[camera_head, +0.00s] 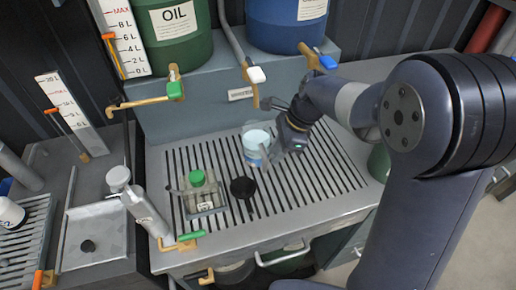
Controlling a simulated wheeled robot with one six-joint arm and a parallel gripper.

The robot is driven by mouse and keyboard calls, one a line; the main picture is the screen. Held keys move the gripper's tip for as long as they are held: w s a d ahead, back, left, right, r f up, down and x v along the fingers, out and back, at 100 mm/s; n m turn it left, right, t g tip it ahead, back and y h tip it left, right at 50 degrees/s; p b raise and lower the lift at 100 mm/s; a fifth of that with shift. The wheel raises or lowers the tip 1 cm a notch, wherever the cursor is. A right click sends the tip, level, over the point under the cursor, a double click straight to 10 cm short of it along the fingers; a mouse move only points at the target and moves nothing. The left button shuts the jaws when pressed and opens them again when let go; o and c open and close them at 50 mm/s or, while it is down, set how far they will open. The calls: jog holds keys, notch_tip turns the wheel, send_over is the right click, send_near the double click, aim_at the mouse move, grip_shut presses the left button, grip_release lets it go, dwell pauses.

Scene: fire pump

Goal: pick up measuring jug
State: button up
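A clear, pale-blue jug (257,141), which looks like the measuring jug, is at the middle of the slotted metal grate (325,170). Its rim faces up and it looks upright. I cannot tell whether it rests on the grate or is slightly above it. My gripper (277,147) is at the jug's right side, close to its wall. The fingers are small and partly hidden by the gripper body and the jug, so I cannot tell whether they touch or grasp it.
A green-capped can (197,190) and a black funnel-like item (243,187) stand left and in front of the jug. Drums (175,30) with taps (174,87) overhang the back. The grate's right side is clear.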

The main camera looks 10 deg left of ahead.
aim_at(259, 151)
jog(key=x, duration=0.5)
jog(key=shift+s+a+r, duration=0.15)
jog(key=shift+s+a, duration=0.05)
jog(key=shift+s, duration=0.05)
jog(key=shift+c, duration=0.5)
grip_shut()
jog(key=shift+r, duration=0.1)
